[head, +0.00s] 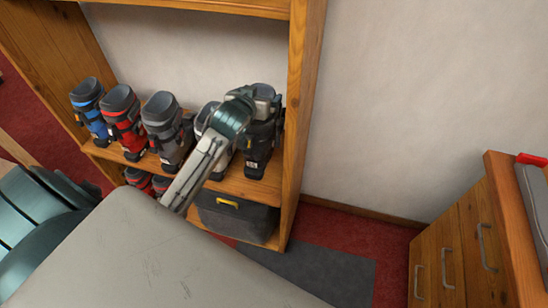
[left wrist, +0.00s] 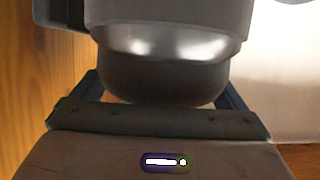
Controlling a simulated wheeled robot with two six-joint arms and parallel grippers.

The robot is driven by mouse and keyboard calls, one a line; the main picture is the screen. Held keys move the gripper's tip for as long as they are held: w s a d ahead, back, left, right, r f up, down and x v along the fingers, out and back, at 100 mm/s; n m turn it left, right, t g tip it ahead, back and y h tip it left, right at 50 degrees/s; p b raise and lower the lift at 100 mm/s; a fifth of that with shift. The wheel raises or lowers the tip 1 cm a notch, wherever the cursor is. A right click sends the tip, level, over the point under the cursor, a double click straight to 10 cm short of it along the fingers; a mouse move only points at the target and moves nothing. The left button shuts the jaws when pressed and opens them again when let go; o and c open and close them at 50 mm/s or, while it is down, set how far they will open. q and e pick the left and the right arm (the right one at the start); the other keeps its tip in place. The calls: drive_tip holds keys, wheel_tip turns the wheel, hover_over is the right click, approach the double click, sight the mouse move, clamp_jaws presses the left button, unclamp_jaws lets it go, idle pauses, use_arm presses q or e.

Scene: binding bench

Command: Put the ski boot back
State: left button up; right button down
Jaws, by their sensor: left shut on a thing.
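Ski boots stand in a row on the wooden shelf (head: 230,184): a blue one (head: 91,110), a red one (head: 124,122), a grey one (head: 165,130) and, partly behind my forearm, a pale one (head: 221,161). A dark boot (head: 261,140) is at the right end, upright beside the shelf's side panel. My left gripper (head: 263,97) is shut on the upper part of this dark boot; the arm hides some of it. In the left wrist view a grey and black boot part (left wrist: 165,60) fills the space between the fingers. My right gripper is not in view.
A dark bin (head: 236,219) with a yellow handle mark and red boots (head: 146,181) sit below the shelf. The right side panel (head: 302,120) is close to the held boot. A wooden drawer cabinet (head: 455,255) stands at the right. Floor between is clear, with a grey mat (head: 315,275).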

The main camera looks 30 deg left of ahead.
use_arm(q)
drive_tip(key=shift+w+f, duration=0.4)
drive_tip(key=shift+f, duration=0.2)
wheel_tip(320, 180, down, 10)
drive_tip(key=p, duration=0.1)
drive_tip(key=shift+r, duration=0.25)
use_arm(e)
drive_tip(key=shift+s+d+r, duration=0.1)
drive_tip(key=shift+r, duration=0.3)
use_arm(q)
drive_tip(key=shift+f, duration=0.1)
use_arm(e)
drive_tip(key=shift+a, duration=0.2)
use_arm(q)
drive_tip(key=o, duration=1.7)
drive_tip(key=shift+a+f, duration=0.1)
drive_tip(key=shift+f, duration=0.05)
drive_tip(key=shift+r, duration=0.2)
